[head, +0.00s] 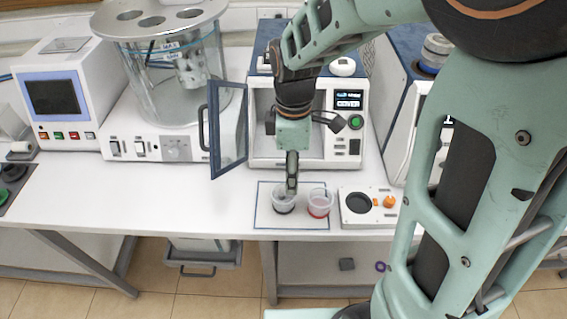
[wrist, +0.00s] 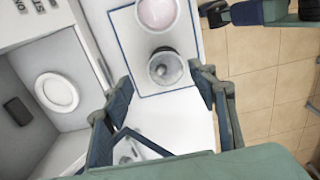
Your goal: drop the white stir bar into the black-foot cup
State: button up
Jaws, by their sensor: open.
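The black-foot cup (head: 283,206) is clear and stands upright on the mat at the bench's front; it also shows in the wrist view (wrist: 166,68). My gripper (head: 291,188) points down over this cup. In the wrist view my gripper (wrist: 162,82) is open, its fingers spread to either side of the cup in the picture. I cannot tell whether the tips are above the rim or touch it. I cannot make out the white stir bar in either view, nor anything held between the fingers.
A red-foot cup (head: 320,206) stands close to the right. Both cups are on a blue-outlined mat (head: 264,218). A small device with an orange knob (head: 389,202) is further right. An open cabinet door (head: 229,130) stands at the left, behind the mat.

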notch_tip(320, 180, up, 12)
dwell(0.6)
